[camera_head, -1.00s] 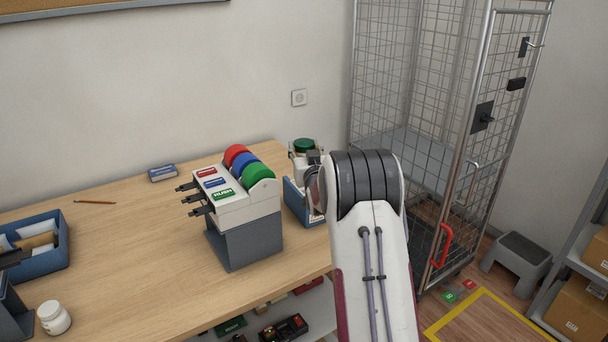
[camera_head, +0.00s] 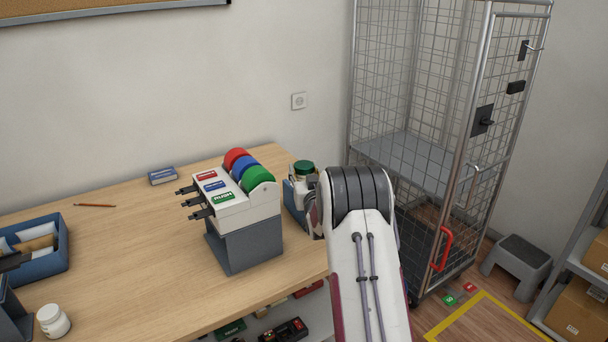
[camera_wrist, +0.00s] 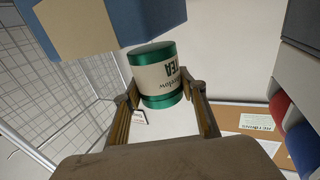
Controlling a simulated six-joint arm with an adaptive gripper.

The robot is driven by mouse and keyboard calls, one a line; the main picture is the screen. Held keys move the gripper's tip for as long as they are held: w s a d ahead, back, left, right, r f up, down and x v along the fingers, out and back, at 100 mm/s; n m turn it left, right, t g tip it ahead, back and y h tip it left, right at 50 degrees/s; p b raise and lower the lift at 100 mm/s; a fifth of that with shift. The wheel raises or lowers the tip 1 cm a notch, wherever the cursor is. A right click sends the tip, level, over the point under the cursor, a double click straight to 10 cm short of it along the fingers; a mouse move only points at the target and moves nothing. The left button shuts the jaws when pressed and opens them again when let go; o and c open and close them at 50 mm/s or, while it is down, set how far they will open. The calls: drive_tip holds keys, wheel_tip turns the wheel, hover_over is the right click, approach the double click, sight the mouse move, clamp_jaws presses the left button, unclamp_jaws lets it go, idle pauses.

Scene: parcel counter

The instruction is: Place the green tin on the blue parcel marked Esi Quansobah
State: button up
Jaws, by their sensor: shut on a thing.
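The green tin has a cream label, printed partly "TEA", and shows in the wrist view (camera_wrist: 160,80) and behind my arm in the head view (camera_head: 304,168). My gripper (camera_wrist: 162,98) is shut on the tin, one finger on each side. A blue parcel (camera_wrist: 190,18) with a plain tan patch lies beyond the tin's far end in the wrist view. In the head view only a strip of the parcel (camera_head: 289,193) shows, below and left of the tin. I cannot tell whether tin and parcel touch. No name on the parcel is readable.
A tape dispenser (camera_head: 245,205) with red, blue and green rolls stands just left of the tin. A blue tray (camera_head: 62,258), a small blue box (camera_head: 162,176) and a white jar (camera_head: 53,320) are further left. A wire cage trolley (camera_head: 405,150) stands at right.

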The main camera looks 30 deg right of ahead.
drive_tip(key=shift+f, duration=0.65)
drive_tip(key=shift+f, duration=0.1)
drive_tip(key=o, duration=1.2)
drive_tip(key=shift+s, duration=0.1)
drive_tip(key=shift+s+a, duration=0.1)
drive_tip(key=shift+s, duration=0.05)
drive_tip(key=v, duration=1.1)
drive_tip(key=shift+s, duration=0.2)
drive_tip(key=shift+a, duration=0.1)
